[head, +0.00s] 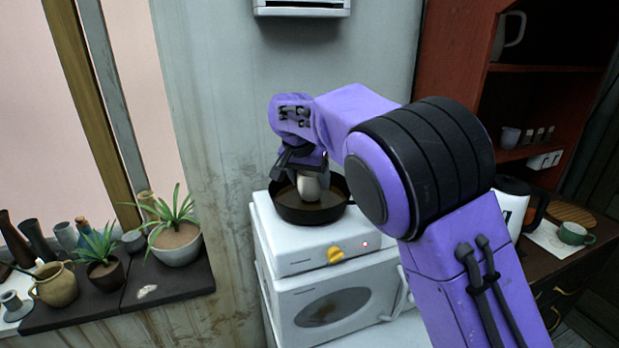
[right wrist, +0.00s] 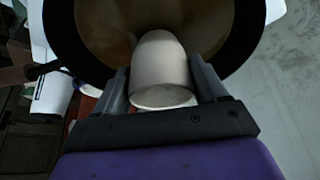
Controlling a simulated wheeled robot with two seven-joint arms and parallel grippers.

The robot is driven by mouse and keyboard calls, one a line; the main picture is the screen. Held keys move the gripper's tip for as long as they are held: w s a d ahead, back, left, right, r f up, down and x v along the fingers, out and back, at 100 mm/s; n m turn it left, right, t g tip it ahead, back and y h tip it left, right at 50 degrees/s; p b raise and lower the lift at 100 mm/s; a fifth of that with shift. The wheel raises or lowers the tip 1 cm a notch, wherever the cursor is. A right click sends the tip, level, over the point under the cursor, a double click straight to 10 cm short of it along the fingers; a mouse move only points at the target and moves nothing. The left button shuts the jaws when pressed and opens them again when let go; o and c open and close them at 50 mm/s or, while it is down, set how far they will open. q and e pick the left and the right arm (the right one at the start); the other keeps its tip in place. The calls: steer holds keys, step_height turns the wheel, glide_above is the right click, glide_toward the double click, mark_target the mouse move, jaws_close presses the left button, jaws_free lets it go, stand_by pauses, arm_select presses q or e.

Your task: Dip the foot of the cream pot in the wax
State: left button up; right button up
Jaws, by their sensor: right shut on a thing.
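The cream pot (head: 311,186) is held over the dark pan of brown wax (head: 310,214) in the head view. My right gripper (head: 300,180) is shut on it from above. In the right wrist view the cream pot (right wrist: 162,70) sits between both fingers of the gripper (right wrist: 160,88), with the brown wax (right wrist: 105,25) beyond it. I cannot tell whether the pot's foot touches the wax. My left gripper is not in view.
The pan stands on a white hot plate (head: 290,258) with a yellow knob and a lit red light. That rests on a white oven (head: 335,305). Potted plants and vases crowd the dark ledge (head: 175,285) at left. A white kettle (head: 510,203) and green cup (head: 573,233) stand at right.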

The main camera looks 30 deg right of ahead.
steer(key=shift+s, duration=0.2)
steer(key=shift+w+f, duration=0.2)
steer(key=shift+s+f+p, duration=0.2)
steer(key=shift+f+p, duration=0.15)
steer(key=shift+p, duration=0.05)
stand_by(3.5)
steer(key=shift+r, duration=0.1)
stand_by(0.4)
steer(key=shift+w+r, duration=0.1)
steer(key=shift+r, duration=0.9)
stand_by(0.4)
